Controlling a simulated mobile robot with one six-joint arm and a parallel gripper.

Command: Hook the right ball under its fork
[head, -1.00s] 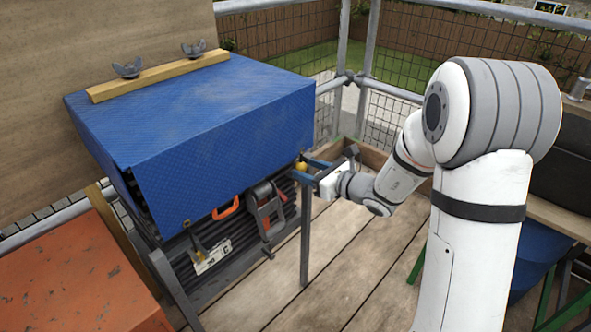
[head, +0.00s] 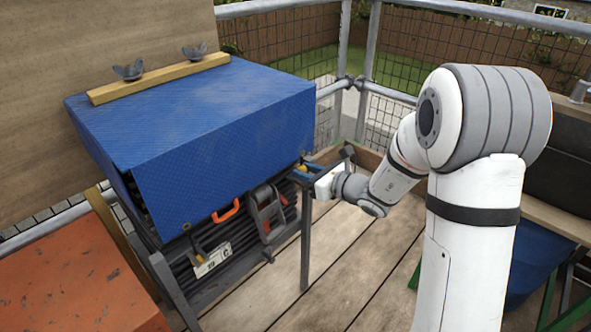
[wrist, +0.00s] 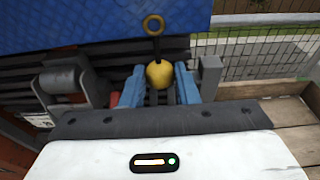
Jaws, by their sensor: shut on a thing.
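The right ball is yellow (wrist: 159,76) and sits between the two blue fingers of my gripper (wrist: 158,82) in the wrist view. A dark cord runs up from it to a brass ring at the blue tarp's lower edge (wrist: 100,22). In the head view my gripper (head: 309,170) is at the tarp's right front corner, near the top of a dark upright post (head: 305,240). Only a little of the ball shows there. Dark upright pieces show just below the ball between the fingers. I cannot tell whether they are the fork or whether the cord is in it.
A grey block (wrist: 209,72) stands close to the right finger. A clamp-like tool (head: 268,212) and an orange handle (head: 226,210) are below the tarp. Mesh railing (head: 390,115) stands behind. The wooden deck (head: 350,255) in front is clear.

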